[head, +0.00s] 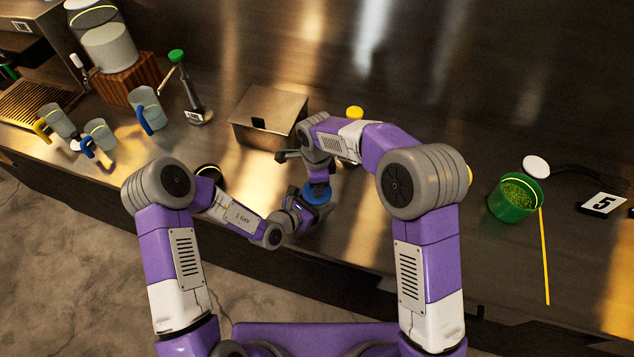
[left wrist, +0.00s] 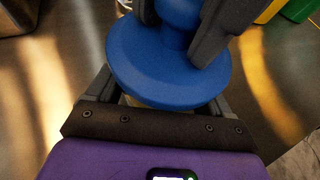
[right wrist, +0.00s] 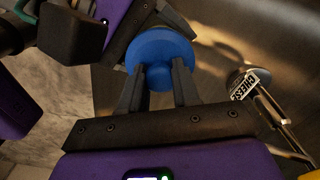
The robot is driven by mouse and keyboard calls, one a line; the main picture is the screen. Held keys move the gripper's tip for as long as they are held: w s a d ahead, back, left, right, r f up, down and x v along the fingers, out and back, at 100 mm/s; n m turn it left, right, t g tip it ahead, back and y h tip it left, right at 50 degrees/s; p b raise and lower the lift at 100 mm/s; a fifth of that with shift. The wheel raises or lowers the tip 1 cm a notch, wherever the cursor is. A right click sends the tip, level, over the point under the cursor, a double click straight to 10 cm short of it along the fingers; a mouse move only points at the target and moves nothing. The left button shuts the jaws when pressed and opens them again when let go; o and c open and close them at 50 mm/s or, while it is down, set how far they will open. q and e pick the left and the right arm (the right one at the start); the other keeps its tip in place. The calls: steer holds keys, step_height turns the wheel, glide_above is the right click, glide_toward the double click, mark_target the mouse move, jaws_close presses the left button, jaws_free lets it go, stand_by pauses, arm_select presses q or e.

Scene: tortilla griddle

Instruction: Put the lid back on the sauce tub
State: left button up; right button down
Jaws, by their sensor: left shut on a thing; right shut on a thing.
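The blue lid (head: 316,193) with its round knob is at the middle of the counter in the head view. It also fills the top of the left wrist view (left wrist: 165,75) and shows in the right wrist view (right wrist: 158,48). My right gripper (head: 318,178) is shut on the lid's knob from above. My left gripper (head: 303,208) is low beside the lid, shut on the sauce tub beneath it. Only a pale sliver of the tub (left wrist: 133,102) shows under the lid's rim. I cannot tell whether the lid is fully seated.
A steel box (head: 270,112) stands behind to the left, near a yellow-capped container (head: 354,113). A green tub (head: 515,199) and a yellow stick (head: 544,258) are at the right. Handled cups (head: 147,108) stand at the left. The counter's right-middle is fairly clear.

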steer(key=shift+f, duration=0.6)
stand_by(0.3)
steer(key=c, duration=0.7)
jaws_free()
steer(key=shift+c, duration=0.2)
step_height(320, 180, up, 12)
arm_select(q)
steer(key=o, duration=1.4)
steer(key=shift+a, duration=0.1)
